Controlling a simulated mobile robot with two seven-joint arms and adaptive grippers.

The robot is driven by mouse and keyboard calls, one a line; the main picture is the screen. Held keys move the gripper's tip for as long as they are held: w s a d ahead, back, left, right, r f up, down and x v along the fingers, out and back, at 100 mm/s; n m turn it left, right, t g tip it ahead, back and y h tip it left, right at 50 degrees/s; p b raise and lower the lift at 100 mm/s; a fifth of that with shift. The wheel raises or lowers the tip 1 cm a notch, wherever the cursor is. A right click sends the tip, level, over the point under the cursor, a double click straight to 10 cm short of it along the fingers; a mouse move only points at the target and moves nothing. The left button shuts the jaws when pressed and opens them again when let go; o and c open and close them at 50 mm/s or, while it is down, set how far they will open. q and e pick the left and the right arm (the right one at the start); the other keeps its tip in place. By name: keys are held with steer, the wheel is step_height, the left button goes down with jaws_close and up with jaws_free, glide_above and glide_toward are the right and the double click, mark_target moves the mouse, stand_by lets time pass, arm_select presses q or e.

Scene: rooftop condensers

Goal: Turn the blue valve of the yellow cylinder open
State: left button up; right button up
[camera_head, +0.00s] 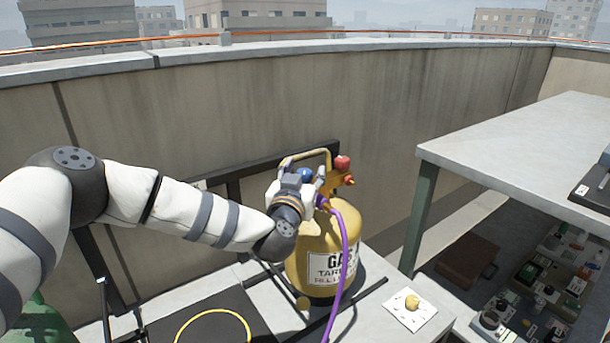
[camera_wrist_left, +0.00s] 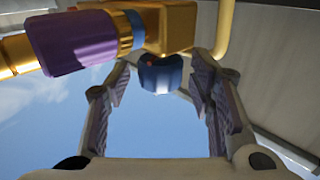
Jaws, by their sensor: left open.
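The yellow cylinder (camera_head: 318,252) stands on the grey surface, with a printed label on its front. Its blue valve (camera_head: 306,174) shows at the top left of the brass fittings, partly hidden by my left gripper. A red valve (camera_head: 342,163) sits to its right. My left gripper (camera_head: 300,182) is at the top of the cylinder. In the left wrist view the blue valve (camera_wrist_left: 160,74) is between the far ends of the open fingers, with a gap on each side. A purple fitting (camera_wrist_left: 75,42) is just left of it. My right gripper is not in view.
A purple hose (camera_head: 348,255) hangs from the fittings down the cylinder's front. A yellow handle (camera_head: 308,154) arches over the top. A dark rail (camera_head: 235,185) runs behind. A grey table (camera_head: 530,150) stands at the right, with a crowded lower shelf.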

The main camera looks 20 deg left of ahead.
arm_select(q)
steer(key=shift+w+r, duration=0.1)
jaws_close()
steer(key=shift+d+r+n+y+p, duration=0.1)
steer(key=shift+r+n+y+p, duration=0.2)
steer(key=shift+n+y+p, duration=0.45)
steer(key=shift+g+y, duration=0.3)
steer(key=shift+y, duration=0.35)
steer(key=shift+f+n+y, duration=0.2)
steer(key=shift+n+y, duration=0.35)
steer(key=shift+y, duration=0.05)
steer(key=shift+f+n+g+y, duration=0.2)
steer(key=shift+n+g+y, duration=0.4)
steer(key=shift+y, duration=0.4)
steer(key=shift+f+n+g+y+b, duration=0.1)
steer(key=shift+n+g+y+b, duration=0.5)
steer(key=shift+n+y, duration=0.4)
steer(key=shift+n+g+y, duration=0.3)
steer(key=shift+y, duration=0.3)
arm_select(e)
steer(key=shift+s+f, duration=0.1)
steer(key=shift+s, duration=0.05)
